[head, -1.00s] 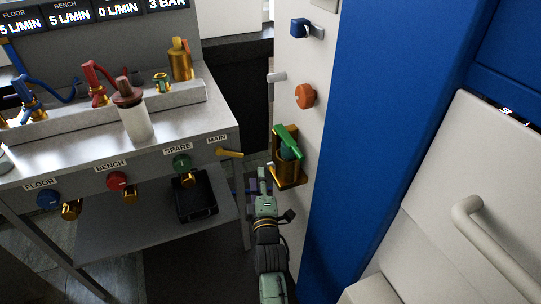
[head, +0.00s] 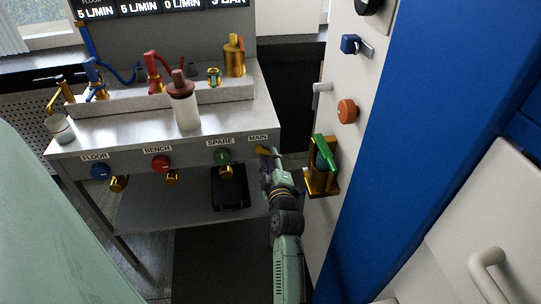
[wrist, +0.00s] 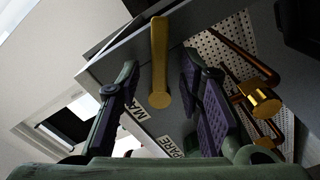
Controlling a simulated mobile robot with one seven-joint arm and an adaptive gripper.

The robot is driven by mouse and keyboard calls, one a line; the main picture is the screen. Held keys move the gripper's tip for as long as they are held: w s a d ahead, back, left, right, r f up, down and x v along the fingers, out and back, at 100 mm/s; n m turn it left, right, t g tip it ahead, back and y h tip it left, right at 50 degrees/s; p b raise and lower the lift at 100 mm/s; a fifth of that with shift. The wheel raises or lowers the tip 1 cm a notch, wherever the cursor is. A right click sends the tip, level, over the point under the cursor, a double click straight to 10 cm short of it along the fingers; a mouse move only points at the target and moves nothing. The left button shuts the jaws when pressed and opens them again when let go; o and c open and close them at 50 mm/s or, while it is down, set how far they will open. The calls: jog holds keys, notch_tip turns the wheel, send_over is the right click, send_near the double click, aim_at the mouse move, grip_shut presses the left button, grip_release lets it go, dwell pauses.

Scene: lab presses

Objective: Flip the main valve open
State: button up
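The main valve is a brass-yellow lever (head: 264,151) on the bench's front panel, by the MAIN label (head: 258,138). In the wrist view the lever (wrist: 159,58) stands between my two purple-padded fingers, with a rounded end toward the camera. My gripper (head: 275,156) is right at the lever in the head view and covers part of it. In the wrist view my gripper (wrist: 160,80) is open, with a visible gap on each side of the lever. Neither finger appears to touch it. The lever's pivot is not clear.
The SPARE (head: 222,157), BENCH (head: 161,163) and FLOOR (head: 100,171) knobs line the same panel. A black tray (head: 230,190) lies on the lower shelf. A white panel with a green-handled brass fitting (head: 322,165) stands close on the right.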

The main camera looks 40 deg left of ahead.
jog(key=shift+w+a, duration=0.25)
jog(key=shift+w, duration=0.05)
jog(key=shift+c, duration=0.3)
grip_shut()
dwell(0.5)
